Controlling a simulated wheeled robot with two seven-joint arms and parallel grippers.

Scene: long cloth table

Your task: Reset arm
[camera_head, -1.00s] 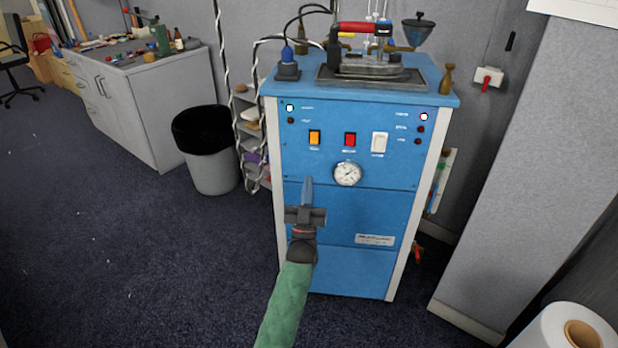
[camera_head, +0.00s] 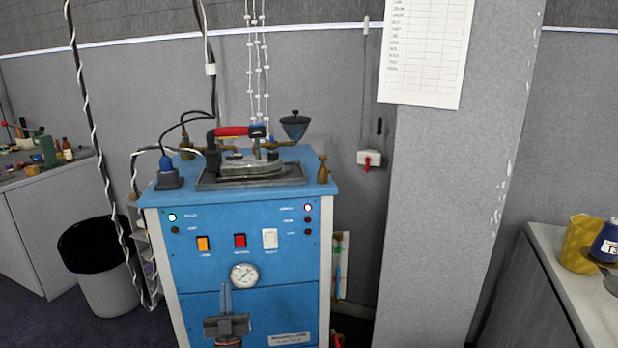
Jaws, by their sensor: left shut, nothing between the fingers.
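My left gripper (camera_head: 224,297) shows at the bottom of the head view, pointing up, in front of the lower front panel of a blue machine (camera_head: 285,264). Its fingers are together with nothing between them. Most of my left arm is below the picture edge. The machine has buttons, lights and a round gauge (camera_head: 244,275) on its front. An iron with a red handle (camera_head: 232,131) rests on a tray on its top. My right gripper does not show.
A black-lined bin (camera_head: 108,285) stands left of the machine, near a grey cabinet (camera_head: 22,240). A grey pillar (camera_head: 440,220) with a paper sheet (camera_head: 427,50) is to the right. A counter (camera_head: 575,290) with a yellow container (camera_head: 578,245) is at far right. Twisted cables hang at left.

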